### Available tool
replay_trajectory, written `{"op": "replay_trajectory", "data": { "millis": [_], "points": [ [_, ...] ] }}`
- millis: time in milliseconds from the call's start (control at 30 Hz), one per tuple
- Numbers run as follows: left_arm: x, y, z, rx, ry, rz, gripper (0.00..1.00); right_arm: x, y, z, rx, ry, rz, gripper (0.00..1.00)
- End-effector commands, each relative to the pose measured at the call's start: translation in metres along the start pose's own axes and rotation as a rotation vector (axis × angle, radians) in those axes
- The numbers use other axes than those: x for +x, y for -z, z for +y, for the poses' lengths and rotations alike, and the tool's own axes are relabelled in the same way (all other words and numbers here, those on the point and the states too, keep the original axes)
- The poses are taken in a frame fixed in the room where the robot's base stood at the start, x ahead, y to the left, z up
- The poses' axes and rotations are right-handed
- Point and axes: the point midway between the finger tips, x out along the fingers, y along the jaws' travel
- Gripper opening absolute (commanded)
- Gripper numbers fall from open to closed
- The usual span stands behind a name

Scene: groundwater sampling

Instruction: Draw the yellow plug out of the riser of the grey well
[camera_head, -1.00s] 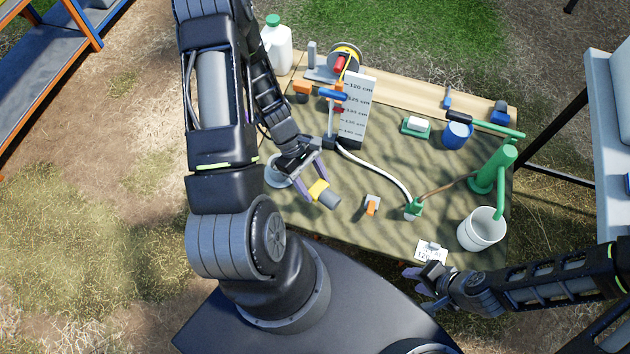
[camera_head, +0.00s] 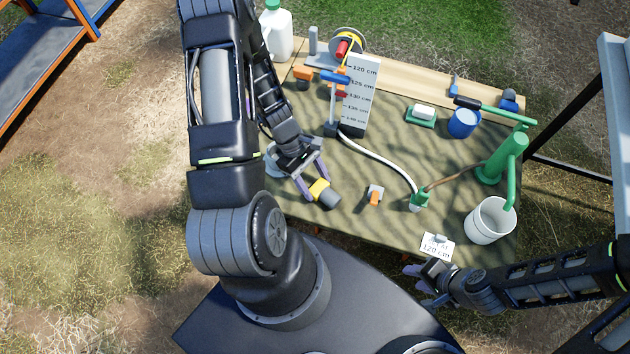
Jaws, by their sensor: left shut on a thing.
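My left gripper (camera_head: 312,187) is shut on the yellow plug (camera_head: 319,189), above the left front part of the table. A dark grey cylinder (camera_head: 330,199) extends from the yellow part toward the lower right; I cannot tell whether it is all part of the plug. A pale grey round rim (camera_head: 271,161), probably the grey well, shows left of the gripper and is largely hidden by my left arm. The held plug appears apart from this rim.
The mat (camera_head: 335,222) near the front is clear.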

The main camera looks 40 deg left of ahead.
Motion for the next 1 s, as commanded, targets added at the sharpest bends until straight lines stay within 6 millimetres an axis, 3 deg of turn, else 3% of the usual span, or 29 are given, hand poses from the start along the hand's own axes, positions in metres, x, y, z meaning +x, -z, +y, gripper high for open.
{"op": "replay_trajectory", "data": {
  "millis": [433, 467, 767, 1000],
  "points": [
    [0.0036, 0.0021, 0.0, 0.0, 0.0, 0.0, 0.21, 0.0038, -0.0001, 0.0015, 0.0, 0.0, 0.0, 0.36],
    [0.0029, 0.0017, 0.0001, 0.0, 0.0, 0.0, 0.55, 0.0031, -0.0001, 0.0012, 0.0, 0.0, 0.0, 0.36],
    [0.0026, 0.0015, 0.0, 0.0, 0.0, 0.0, 0.79, 0.0027, 0.0, 0.0011, 0.0, 0.0, 0.0, 0.36],
    [0.0022, 0.0016, 0.0001, 0.0, 0.0, 0.0, 0.79, 0.0026, 0.0, 0.001, 0.0, 0.0, 0.0, 0.36]
  ]
}}
